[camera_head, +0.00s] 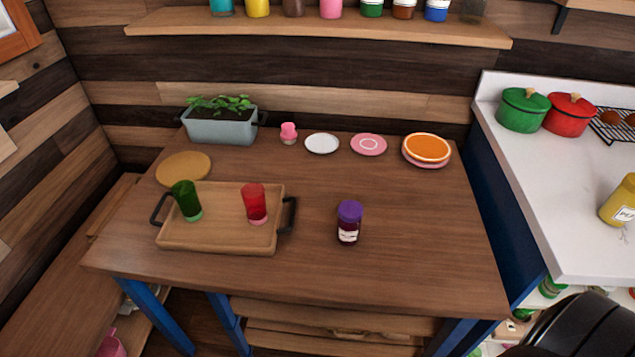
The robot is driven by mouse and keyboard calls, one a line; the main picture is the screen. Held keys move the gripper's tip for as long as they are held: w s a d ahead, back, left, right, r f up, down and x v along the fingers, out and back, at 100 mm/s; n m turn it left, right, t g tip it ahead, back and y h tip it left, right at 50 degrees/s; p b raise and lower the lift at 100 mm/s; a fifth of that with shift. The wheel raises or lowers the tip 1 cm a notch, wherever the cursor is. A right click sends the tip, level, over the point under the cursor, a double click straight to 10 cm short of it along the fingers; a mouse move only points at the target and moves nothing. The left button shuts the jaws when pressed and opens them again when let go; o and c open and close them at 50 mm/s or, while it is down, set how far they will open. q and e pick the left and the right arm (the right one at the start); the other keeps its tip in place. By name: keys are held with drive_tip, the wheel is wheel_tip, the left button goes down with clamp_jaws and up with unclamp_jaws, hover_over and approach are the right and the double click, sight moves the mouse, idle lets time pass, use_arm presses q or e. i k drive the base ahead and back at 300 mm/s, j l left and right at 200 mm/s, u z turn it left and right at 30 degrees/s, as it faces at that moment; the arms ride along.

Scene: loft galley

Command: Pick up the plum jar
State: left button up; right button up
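The plum jar (348,233) is a small dark jar with a purple lid and a pale label. It stands upright on the wooden table (410,265), right of the wooden tray (215,247), apart from other things. Neither my left nor my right gripper shows in the head view.
The tray has dark handles and holds a green cup (186,200) and a red cup (254,203). Behind are a planter (220,128), a pink cupcake-like item (288,133) and several plates. A white counter (590,235) is at right. The table around the jar is clear.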

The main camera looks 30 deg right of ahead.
sight(347, 234)
drive_tip(key=k+j, duration=0.25)
drive_tip(key=j, duration=0.15)
drive_tip(key=k+j+z, duration=0.1)
drive_tip(key=k+j, duration=0.15)
drive_tip(key=j, duration=0.15)
drive_tip(key=k+j, duration=0.25)
drive_tip(key=j+z, duration=0.05)
drive_tip(key=j, duration=0.05)
